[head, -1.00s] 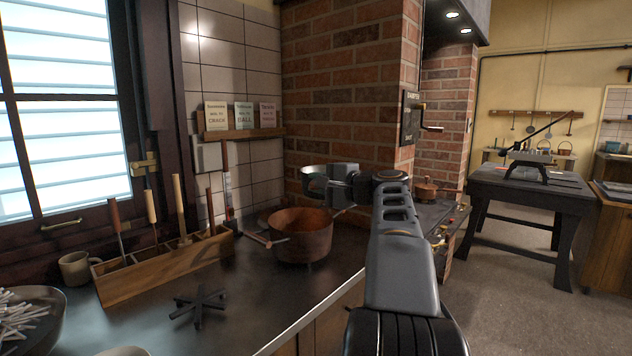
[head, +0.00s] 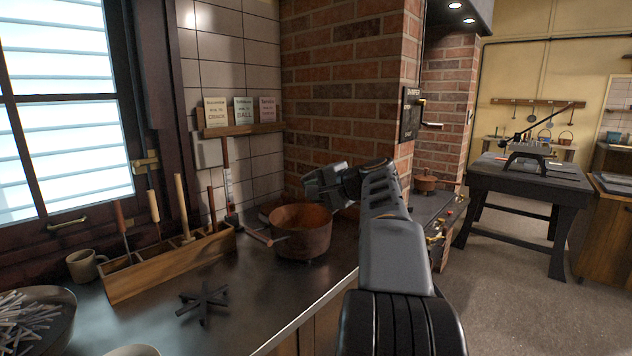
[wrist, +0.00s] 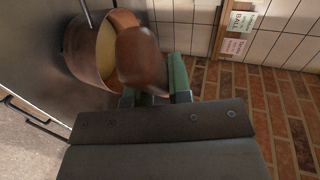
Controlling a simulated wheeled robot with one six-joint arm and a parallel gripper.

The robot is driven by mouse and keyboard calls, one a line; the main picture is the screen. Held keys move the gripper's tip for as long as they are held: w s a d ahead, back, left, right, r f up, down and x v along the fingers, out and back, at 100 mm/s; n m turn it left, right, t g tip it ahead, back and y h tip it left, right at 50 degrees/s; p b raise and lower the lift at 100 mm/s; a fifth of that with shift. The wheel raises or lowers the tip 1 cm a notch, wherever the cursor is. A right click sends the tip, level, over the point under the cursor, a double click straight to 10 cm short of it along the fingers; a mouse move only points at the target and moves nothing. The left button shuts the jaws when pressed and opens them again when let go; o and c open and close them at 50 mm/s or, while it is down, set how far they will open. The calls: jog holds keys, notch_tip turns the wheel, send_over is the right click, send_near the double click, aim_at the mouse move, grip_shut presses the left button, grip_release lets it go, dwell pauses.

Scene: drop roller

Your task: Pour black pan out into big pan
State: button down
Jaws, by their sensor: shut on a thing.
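The big pan (head: 301,232) is a copper pot with a long handle, upright on the dark counter near the brick wall. The wrist view shows it at upper left (wrist: 77,46), with a pale yellowish inside. My gripper (head: 325,182) is above and to the right of its rim in the head view. In the wrist view its greenish fingers (wrist: 165,80) are shut on a brown, rounded thing (wrist: 140,60), taken as the black pan though it does not look black. It overlaps the big pan's right rim there. Its inside is hidden, and contact between the pans cannot be told.
A wooden tool box (head: 170,264), a mug (head: 84,266) and a dark star-shaped trivet (head: 203,301) stand on the counter. A bowl of pale sticks (head: 35,322) is at lower left. The brick wall (head: 340,100) rises close behind my gripper.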

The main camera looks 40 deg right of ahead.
jog(key=shift+w+a+r+n+g+h+p, duration=0.2)
jog(key=shift+r+n+g+h+p, duration=0.3)
jog(key=shift+p, duration=0.9)
jog(key=w+a+f+n+g+h+p, duration=0.1)
jog(key=w+a+n+g+h+p, duration=0.2)
jog(key=p, duration=1.3)
jog(key=shift+w+a+f+g+h, duration=0.2)
jog(key=shift+w+a+g+h, duration=0.85)
jog(key=shift+g+h, duration=1.3)
jog(key=shift+d+g+y, duration=0.1)
jog(key=shift+g+y, duration=0.45)
jog(key=shift+g, duration=0.1)
dwell(0.8)
